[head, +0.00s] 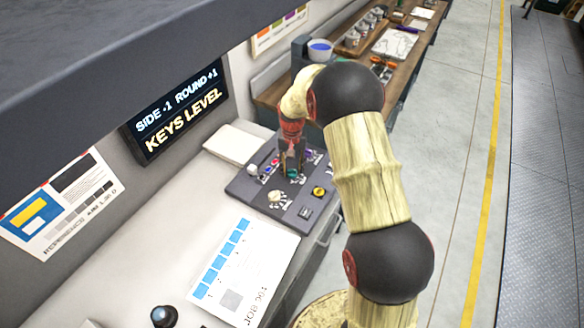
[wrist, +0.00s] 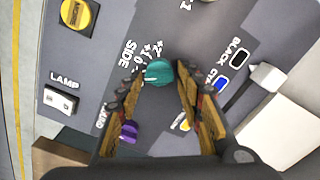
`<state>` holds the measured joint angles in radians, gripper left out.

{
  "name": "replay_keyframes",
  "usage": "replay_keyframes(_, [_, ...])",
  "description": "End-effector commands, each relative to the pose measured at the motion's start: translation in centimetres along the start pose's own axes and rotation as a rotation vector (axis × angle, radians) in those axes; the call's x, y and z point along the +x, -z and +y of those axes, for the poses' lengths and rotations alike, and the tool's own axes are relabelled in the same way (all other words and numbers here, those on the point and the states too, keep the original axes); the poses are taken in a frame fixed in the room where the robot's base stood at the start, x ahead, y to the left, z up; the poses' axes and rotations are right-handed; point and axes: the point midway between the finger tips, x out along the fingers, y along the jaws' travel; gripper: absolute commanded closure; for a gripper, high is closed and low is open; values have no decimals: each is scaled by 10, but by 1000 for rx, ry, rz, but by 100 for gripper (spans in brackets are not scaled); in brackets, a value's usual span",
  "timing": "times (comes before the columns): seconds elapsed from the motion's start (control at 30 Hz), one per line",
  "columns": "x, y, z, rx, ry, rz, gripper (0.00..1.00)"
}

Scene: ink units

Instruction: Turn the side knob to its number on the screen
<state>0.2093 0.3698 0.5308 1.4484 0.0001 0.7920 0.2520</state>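The screen (head: 180,108) on the wall reads "SIDE -1 ROUND +1" and "KEYS LEVEL". The side knob is a round teal knob (wrist: 158,72) on the dark grey panel (head: 240,187), with "SIDE" and a number scale printed to its left in the wrist view. A pale pointer mark shows on the knob's left side; I cannot tell exactly which number it meets. The knob also shows small in the head view (head: 292,173). My gripper (wrist: 160,88) is open above the panel, its fingers on either side of the knob with visible gaps.
Near the knob are a purple knob (wrist: 129,130), a yellow knob (wrist: 76,15), a lamp switch (wrist: 60,101) and the black (wrist: 240,57) and blue (wrist: 223,87) keys. A white lever (wrist: 266,77) stands at the right. A printed sheet (head: 240,270) lies in front of the panel.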

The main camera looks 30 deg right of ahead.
Motion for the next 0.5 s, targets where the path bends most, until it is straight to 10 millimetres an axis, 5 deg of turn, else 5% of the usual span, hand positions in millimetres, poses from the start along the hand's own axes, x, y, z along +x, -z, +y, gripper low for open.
replay_keyframes(0.5, [-9,1,0,0,0,2,55])
